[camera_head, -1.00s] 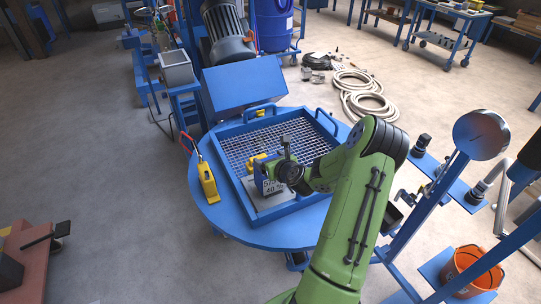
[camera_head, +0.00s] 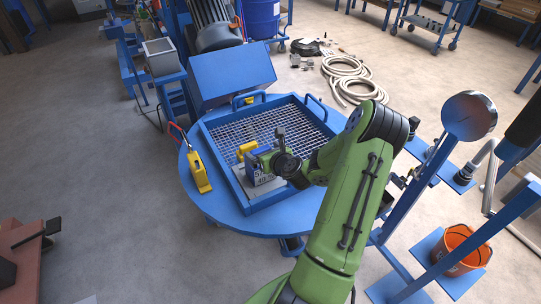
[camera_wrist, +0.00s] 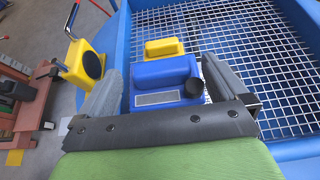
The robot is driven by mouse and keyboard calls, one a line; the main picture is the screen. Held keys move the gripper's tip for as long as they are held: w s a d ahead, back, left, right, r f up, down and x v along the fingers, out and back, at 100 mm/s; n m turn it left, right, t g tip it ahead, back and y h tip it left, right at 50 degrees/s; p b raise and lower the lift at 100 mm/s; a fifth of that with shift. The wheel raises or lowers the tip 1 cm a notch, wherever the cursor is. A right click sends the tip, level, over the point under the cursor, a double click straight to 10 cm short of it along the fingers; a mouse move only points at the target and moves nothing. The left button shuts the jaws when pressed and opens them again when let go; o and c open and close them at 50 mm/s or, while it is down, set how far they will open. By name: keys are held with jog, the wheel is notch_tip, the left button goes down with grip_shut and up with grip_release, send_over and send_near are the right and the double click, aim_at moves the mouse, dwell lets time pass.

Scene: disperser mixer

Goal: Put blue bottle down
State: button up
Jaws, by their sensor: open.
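The blue bottle (camera_wrist: 165,72) is in the blue-rimmed tray (camera_wrist: 295,20), with a black cap (camera_wrist: 194,87) and a grey label on its near side. In the wrist view it lies between the fingers of my gripper (camera_wrist: 162,68). The fingers are open, with a gap at the left one; contact at the right one is unclear. In the head view my gripper (camera_head: 264,160) is over the near left part of the tray, hiding much of the bottle. A yellow bottle (camera_wrist: 164,48) lies just beyond the blue one on the mesh.
The tray sits on a round blue table (camera_head: 222,220). A yellow device (camera_head: 198,172) with a red handle stands left of the tray. A blue box-shaped housing (camera_head: 232,75) stands behind. The tray's right side is bare mesh. A gauge stand (camera_head: 469,115) is right of my arm.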

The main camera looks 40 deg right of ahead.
jog(key=v, duration=0.9)
jog(key=w+a+r+n+g+y, duration=0.1)
jog(key=a+r+n+g+y, duration=0.1)
jog(key=a+n, duration=0.75)
jog(key=w+a+r+n+g+y, duration=0.1)
jog(key=a+r+n+g+y, duration=0.15)
jog(key=a+n, duration=0.7)
jog(key=s+a+r+n+g, duration=0.1)
jog(key=s+a+r+n, duration=0.3)
jog(key=s+n, duration=0.4)
jog(key=s+a+r+n+g, duration=0.1)
jog(key=s+a+r+n, duration=0.3)
jog(key=s+r+n, duration=0.3)
jog(key=s+n+h, duration=0.1)
jog(key=s+n, duration=0.1)
jog(key=n, duration=0.3)
jog(key=shift+s, duration=0.35)
jog(key=shift+a+r, duration=0.15)
